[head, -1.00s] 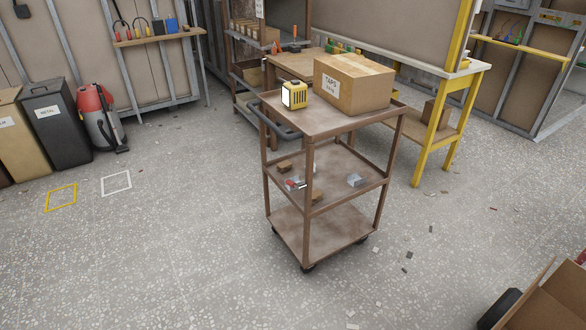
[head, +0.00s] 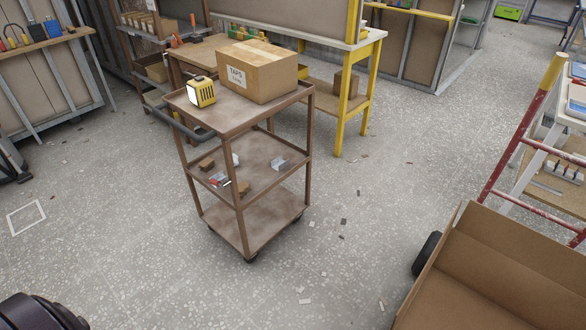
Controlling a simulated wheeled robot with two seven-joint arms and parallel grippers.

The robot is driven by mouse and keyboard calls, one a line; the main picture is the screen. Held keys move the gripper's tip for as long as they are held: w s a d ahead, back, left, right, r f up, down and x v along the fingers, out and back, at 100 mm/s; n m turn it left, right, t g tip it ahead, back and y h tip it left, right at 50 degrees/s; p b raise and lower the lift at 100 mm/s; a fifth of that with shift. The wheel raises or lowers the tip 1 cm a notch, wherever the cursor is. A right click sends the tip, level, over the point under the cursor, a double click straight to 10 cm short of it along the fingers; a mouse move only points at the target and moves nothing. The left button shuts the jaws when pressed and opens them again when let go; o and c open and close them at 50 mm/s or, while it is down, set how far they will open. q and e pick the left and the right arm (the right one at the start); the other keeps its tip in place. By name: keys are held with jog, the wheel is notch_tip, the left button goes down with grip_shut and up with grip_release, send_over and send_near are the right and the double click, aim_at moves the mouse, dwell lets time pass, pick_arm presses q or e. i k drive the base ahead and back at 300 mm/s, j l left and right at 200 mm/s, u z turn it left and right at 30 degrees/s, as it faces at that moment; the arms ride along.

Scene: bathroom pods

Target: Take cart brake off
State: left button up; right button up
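The brown three-shelf cart (head: 243,217) stands on the speckled floor in the middle of the head view. Its dark push handle (head: 178,124) is on the left side. Dark casters (head: 251,257) show under its lowest shelf; the brake cannot be made out at this size. A cardboard box marked TAPS (head: 262,75) and a yellow work lamp (head: 201,93) sit on the top shelf. Small parts and blocks lie on the middle shelf. Neither of my grippers is in view.
A yellow-legged workbench (head: 341,115) stands close behind the cart. An open cardboard box (head: 480,280) with a dark wheel beside it is at the lower right, near a red-framed rack (head: 515,135). Floor in front and left of the cart is mostly clear, with small scattered scraps.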

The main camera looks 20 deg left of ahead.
aim_at(214, 181)
jog(key=j+z, duration=0.3)
jog(key=j, duration=0.15)
jog(key=j+z, duration=0.25)
jog(key=j, duration=0.2)
jog(key=j+z, duration=0.3)
jog(key=j, duration=0.2)
jog(key=j+z, duration=0.3)
jog(key=j, duration=0.15)
jog(key=k+j+z, duration=0.25)
jog(key=j, duration=0.15)
jog(key=j+z, duration=0.3)
jog(key=j, duration=0.15)
jog(key=k, duration=0.05)
